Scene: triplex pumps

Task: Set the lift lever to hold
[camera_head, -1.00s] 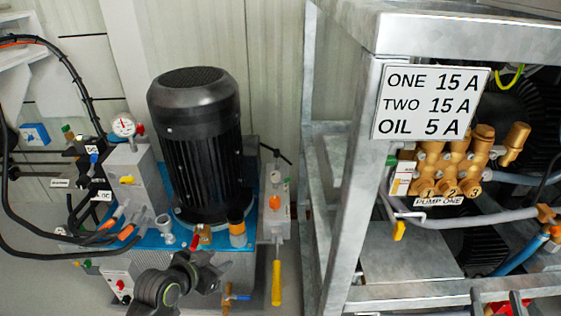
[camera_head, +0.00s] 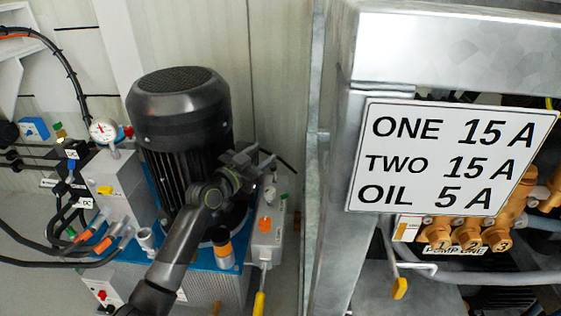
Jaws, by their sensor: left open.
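My left gripper (camera_head: 260,161) is open and empty. It is in front of the black motor (camera_head: 182,110), at its lower right side, and covers part of it. I see no label that reads lift or hold, so I cannot tell which lever is the lift lever. A long yellow handle (camera_head: 259,303) hangs below the grey block (camera_head: 267,237) with the orange knob (camera_head: 265,225), below my gripper. My right gripper is not in view.
A metal frame (camera_head: 335,220) stands to the right of my gripper. It bears a white sign (camera_head: 452,156) reading ONE 15 A, TWO 15 A, OIL 5 A. Brass pump heads (camera_head: 467,233) are behind it. Black hoses (camera_head: 40,262) and a gauge (camera_head: 103,131) are at the left.

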